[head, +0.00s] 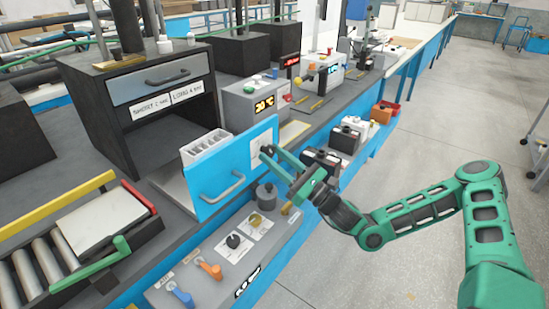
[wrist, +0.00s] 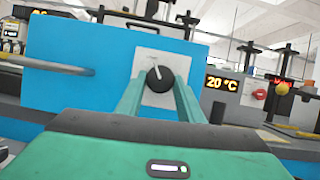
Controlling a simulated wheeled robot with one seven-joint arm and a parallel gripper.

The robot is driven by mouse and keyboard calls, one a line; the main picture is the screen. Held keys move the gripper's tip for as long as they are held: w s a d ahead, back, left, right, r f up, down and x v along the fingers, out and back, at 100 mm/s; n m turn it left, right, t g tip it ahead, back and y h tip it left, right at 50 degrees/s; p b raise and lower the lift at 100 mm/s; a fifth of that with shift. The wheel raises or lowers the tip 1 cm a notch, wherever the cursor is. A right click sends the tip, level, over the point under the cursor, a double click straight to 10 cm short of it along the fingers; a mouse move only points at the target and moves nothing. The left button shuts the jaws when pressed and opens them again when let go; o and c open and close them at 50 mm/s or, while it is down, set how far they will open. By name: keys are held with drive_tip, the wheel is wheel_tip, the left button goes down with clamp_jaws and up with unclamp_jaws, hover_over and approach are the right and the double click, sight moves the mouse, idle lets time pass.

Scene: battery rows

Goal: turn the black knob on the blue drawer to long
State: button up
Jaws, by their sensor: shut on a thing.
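The blue drawer (head: 235,172) stands pulled out from the black cabinet, its blue front carrying a grey handle (head: 222,188). A pale plate (wrist: 145,66) sits on the blue front. In the wrist view the black knob (wrist: 160,80) is on this plate, with a white pointer line slanting up and slightly left. The plate's markings are too faint to read. My gripper (head: 268,154) is shut on the knob, with one green finger on each side. In the head view my fingers mostly hide the knob.
The black cabinet (head: 105,105) bears labels reading short and long (head: 168,102). Below the drawer, a grey control panel (head: 205,258) has another black knob and orange and blue levers. A grey box (head: 247,102) shows 20 °C.

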drive_tip(key=shift+w+d, duration=0.1)
drive_tip(key=o, duration=1.1)
drive_tip(key=shift+c, duration=0.2)
drive_tip(key=shift+f, duration=0.1)
drive_tip(key=v, duration=1)
drive_tip(key=shift+d+f, duration=0.25)
